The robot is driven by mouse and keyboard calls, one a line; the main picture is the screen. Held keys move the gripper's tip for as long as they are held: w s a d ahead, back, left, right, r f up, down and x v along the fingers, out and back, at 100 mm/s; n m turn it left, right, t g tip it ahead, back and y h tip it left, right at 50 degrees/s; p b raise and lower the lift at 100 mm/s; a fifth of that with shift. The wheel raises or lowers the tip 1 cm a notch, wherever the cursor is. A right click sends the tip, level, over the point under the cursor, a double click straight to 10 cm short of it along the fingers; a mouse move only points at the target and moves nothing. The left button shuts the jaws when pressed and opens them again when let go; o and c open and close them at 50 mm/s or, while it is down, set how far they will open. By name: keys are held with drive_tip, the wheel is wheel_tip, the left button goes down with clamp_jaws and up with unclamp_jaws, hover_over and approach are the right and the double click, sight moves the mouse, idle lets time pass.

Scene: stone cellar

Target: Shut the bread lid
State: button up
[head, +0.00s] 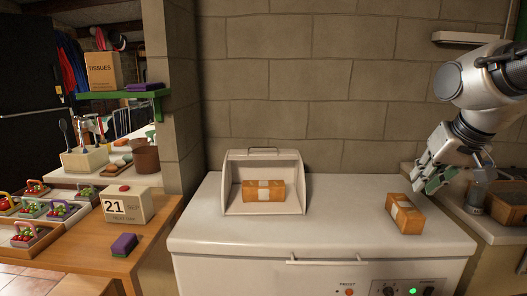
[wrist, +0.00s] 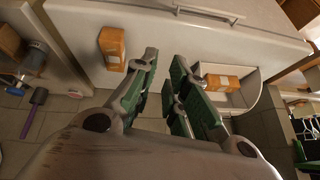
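The pale bread bin (head: 229,193) stands on the white chest's top, left of centre, with its front open. Its lid (head: 263,157) is raised at the back, with a dark handle (head: 263,150) along the top edge. A wrapped loaf (head: 264,191) sits inside, in plain view. The bin also shows at the right of the wrist view (wrist: 252,90). My gripper (head: 432,183) is well right of the bin, above the right end of the chest, touching nothing. In the wrist view my gripper (wrist: 165,62) has its green-padded fingers apart with nothing between them.
A second wrapped loaf (head: 405,214) lies on the chest top (head: 340,215), between the bin and my gripper. A glass jar (head: 475,195) stands at the far right. A wooden table with a calendar block (head: 127,206) is at left. The chest top between bin and second loaf is clear.

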drive_tip(key=w+a+m+t+y, duration=0.15)
drive_tip(key=w+a, duration=0.25)
drive_tip(key=w, duration=0.4)
drive_tip(key=w+a+m+t, duration=0.2)
drive_tip(key=w+a, duration=0.3)
drive_tip(key=w, duration=0.4)
drive_tip(key=w+a+m+t+y, duration=0.15)
drive_tip(key=w+a, duration=0.25)
drive_tip(key=w, duration=0.4)
drive_tip(key=w+a+f+m+t+y, duration=0.1)
drive_tip(key=w+a+f+m, duration=0.1)
drive_tip(key=w+a, duration=0.5)
drive_tip(key=w+a+f+m+t+y, duration=0.1)
drive_tip(key=w+a+f+m+t, duration=0.1)
drive_tip(key=w+a, duration=0.4)
drive_tip(key=w+a+f+m+t+y, duration=0.1)
drive_tip(key=w+a+f+m, duration=0.1)
drive_tip(key=w+a+f, duration=0.2)
drive_tip(key=shift+w+a+f+m, duration=0.1)
drive_tip(key=shift+w+a, duration=0.5)
drive_tip(key=shift+a, duration=0.25)
drive_tip(key=shift+w+a+f+m, duration=0.1)
drive_tip(key=shift+w+a, duration=0.5)
drive_tip(key=shift+a, duration=0.25)
drive_tip(key=shift+w+a+m, duration=0.1)
drive_tip(key=shift+w+a, duration=0.5)
drive_tip(key=shift+a, duration=0.25)
clamp_jaws()
